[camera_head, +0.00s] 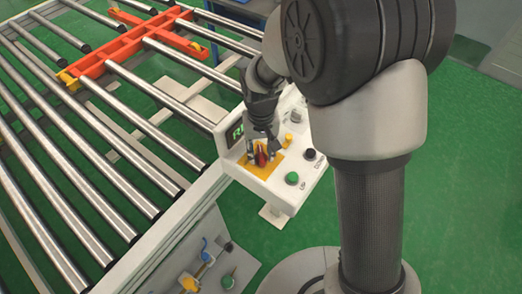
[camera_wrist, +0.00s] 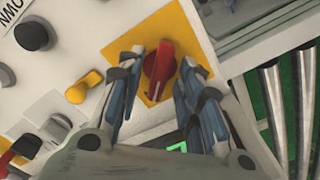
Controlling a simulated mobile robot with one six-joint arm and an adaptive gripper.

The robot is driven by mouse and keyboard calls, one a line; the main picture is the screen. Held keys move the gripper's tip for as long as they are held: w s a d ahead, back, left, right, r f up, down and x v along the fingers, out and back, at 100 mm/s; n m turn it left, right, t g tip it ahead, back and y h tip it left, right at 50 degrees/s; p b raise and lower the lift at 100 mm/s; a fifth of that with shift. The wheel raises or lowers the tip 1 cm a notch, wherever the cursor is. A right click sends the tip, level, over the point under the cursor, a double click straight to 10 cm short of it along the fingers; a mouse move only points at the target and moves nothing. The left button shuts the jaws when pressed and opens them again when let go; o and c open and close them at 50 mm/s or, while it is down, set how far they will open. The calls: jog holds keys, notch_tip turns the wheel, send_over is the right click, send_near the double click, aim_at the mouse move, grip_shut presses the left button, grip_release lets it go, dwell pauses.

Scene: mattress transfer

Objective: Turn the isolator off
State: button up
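The isolator is a red rotary knob (camera_wrist: 158,70) on a yellow square plate (camera_wrist: 186,45) in the wrist view. My gripper (camera_wrist: 160,75) is open, with one finger on each side of the red knob. Whether the fingers touch the knob cannot be told. In the head view, the red knob (camera_head: 261,155) sits on the yellow plate (camera_head: 262,168) at the front of a white control box (camera_head: 263,190). My gripper (camera_head: 265,145) reaches down over it from above. Part of the plate is hidden behind the fingers.
A green button (camera_head: 292,178), a black knob (camera_head: 310,154) and a yellow switch (camera_wrist: 84,87) sit near the isolator on the same box. A roller conveyor (camera_head: 90,150) with an orange frame (camera_head: 120,45) lies at left. Green floor is clear at right.

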grip_shut()
dwell(0.4)
jog(key=shift+n, duration=0.3)
jog(key=n+p, duration=0.1)
jog(key=n, duration=0.2)
jog(key=shift+r+n, duration=0.1)
jog(key=shift+n, duration=0.2)
jog(key=n+p, duration=0.1)
jog(key=n, duration=0.3)
jog(key=shift+n+p, duration=0.3)
jog(key=n+p, duration=0.1)
jog(key=n, duration=0.8)
jog(key=shift+p, duration=0.3)
